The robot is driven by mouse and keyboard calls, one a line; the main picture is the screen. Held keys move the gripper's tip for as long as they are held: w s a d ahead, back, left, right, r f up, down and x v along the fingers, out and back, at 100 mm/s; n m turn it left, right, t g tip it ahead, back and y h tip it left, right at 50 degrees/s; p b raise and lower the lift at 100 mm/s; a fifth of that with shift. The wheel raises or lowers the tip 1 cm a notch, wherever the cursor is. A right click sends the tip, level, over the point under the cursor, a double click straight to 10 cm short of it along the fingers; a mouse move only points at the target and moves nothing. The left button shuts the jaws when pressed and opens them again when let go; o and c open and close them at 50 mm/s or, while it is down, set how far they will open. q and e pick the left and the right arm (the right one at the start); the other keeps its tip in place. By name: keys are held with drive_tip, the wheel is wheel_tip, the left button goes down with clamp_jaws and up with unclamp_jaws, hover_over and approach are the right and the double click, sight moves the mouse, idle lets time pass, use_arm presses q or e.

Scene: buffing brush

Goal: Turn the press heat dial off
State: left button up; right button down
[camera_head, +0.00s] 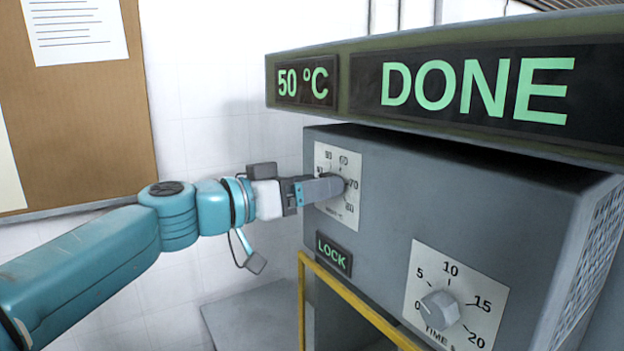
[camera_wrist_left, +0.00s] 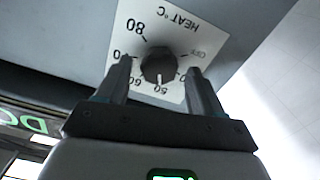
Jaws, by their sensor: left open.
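The heat dial is a dark round knob (camera_wrist_left: 158,66) on a white plate marked HEAT °C (camera_wrist_left: 180,25), seen upside down in the left wrist view. Its white mark points towards the 50, away from the OFF label. My left gripper (camera_wrist_left: 160,75) is open, with one finger on each side of the knob; whether they touch it I cannot tell. In the head view my left gripper (camera_head: 325,188) reaches the dial plate (camera_head: 338,160) from the left and hides most of the knob. My right gripper is not in view.
The grey press (camera_head: 400,190) carries a display reading 50 °C (camera_head: 303,82) and DONE (camera_head: 475,90). Below are a LOCK sign (camera_head: 333,252), a grey time dial (camera_head: 440,310) and a yellow rail (camera_head: 350,300). A cork board (camera_head: 75,110) hangs on the wall.

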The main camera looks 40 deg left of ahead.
use_arm(q)
drive_tip(key=shift+w+d, duration=0.2)
drive_tip(key=shift+w, duration=0.1)
drive_tip(key=shift+s, duration=0.15)
drive_tip(key=c, duration=0.4)
drive_tip(key=shift+a, duration=0.15)
drive_tip(key=c, duration=0.7)
drive_tip(key=shift+o, duration=0.2)
